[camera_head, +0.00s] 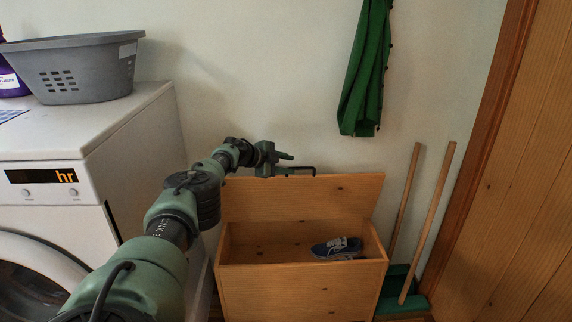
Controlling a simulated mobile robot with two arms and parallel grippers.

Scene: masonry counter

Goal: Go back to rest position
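My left arm comes in from the lower left and reaches over the wooden chest (300,290). My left gripper (288,163) is at the top edge of the chest's raised lid (335,198). Its fingers look apart, with nothing seen held between them. A black handle-like bar (305,168) shows right beside the fingers; I cannot tell whether they touch it. The lid stands open against the wall. A dark blue shoe (337,246) with pale laces lies inside the chest at the right. My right gripper is not in view.
A white washing machine (130,110) stands at the left with a grey basket (75,75) on top. A green garment (366,75) hangs on the wall. Two wooden sticks (430,220) lean right of the chest, by a wooden door (520,190).

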